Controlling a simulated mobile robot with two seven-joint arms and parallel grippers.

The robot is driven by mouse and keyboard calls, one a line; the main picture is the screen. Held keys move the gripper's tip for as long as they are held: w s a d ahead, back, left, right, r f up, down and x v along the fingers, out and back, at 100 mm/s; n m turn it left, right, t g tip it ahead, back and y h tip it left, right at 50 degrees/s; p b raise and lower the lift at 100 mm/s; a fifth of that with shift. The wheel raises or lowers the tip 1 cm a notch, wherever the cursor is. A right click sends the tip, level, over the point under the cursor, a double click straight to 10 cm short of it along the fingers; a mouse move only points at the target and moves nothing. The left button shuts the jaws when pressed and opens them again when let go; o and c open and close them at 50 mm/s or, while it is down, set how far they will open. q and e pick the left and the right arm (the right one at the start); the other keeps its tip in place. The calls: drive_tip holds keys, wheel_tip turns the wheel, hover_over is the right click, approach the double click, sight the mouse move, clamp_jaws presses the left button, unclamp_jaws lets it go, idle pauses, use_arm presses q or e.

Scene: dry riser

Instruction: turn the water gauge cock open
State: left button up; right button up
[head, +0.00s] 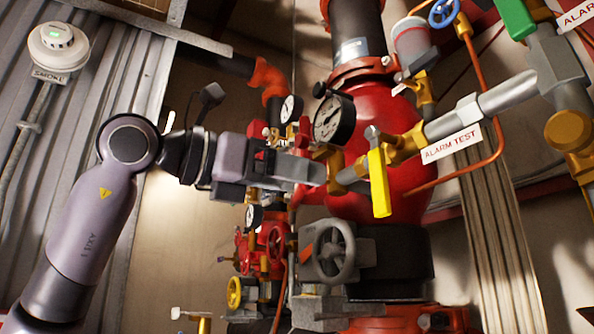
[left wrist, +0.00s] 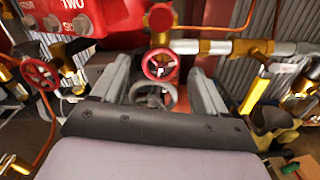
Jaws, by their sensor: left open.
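My left gripper (head: 325,174) is at the brass fittings (head: 343,176) below the large white-faced gauge (head: 333,118). In the left wrist view my left gripper (left wrist: 163,90) is open, its two grey fingers apart. A small red handwheel (left wrist: 157,60) on a brass stem shows between and beyond the fingers; it may be the water gauge cock, but no label shows. I cannot tell whether the fingers touch it. In the head view the gripper hides this spot. A yellow lever (head: 378,183) hangs from the pipe just right of the gripper. My right gripper is not in view.
An ALARM TEST label (head: 452,144) hangs on the pipe to the right. The red riser body (head: 385,105) stands behind. A larger grey handwheel (head: 330,250) is below. Smaller gauges and valves crowd the left side. A smoke detector (head: 58,42) is on the left wall.

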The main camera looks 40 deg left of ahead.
use_arm(q)
drive_tip(key=shift+w+d, duration=0.2)
drive_tip(key=shift+w, duration=0.25)
drive_tip(key=c, duration=1.1)
